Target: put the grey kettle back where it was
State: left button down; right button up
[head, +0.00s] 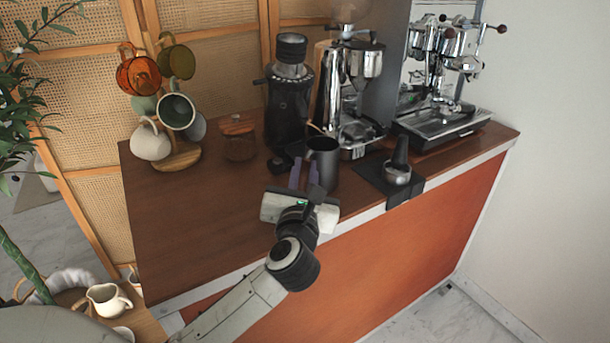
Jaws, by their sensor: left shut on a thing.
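The grey kettle (324,162), a dark grey vessel with a thin spout toward the left, is upright near the front middle of the wooden counter (215,230). My left gripper (304,172) reaches in from the front, its purple fingers at the kettle's left side and shut on it. The gripper body and wrist are just in front of the kettle. I cannot tell whether the kettle's base touches the counter. My right gripper is not in view.
A black grinder (288,100) and a chrome grinder (362,95) stand behind the kettle. A tamper on a black mat (405,190) is to its right, before the espresso machine (440,120). A mug tree (180,158) and glass jar (239,140) stand left. The counter's front left is clear.

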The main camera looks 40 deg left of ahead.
pick_arm(q)
jog(key=shift+f, duration=0.1)
jog(key=c, duration=2.1)
grip_release()
jog(key=shift+f, duration=0.25)
jog(key=o, duration=0.4)
jog(key=shift+o, duration=0.2)
jog(key=shift+r, duration=0.2)
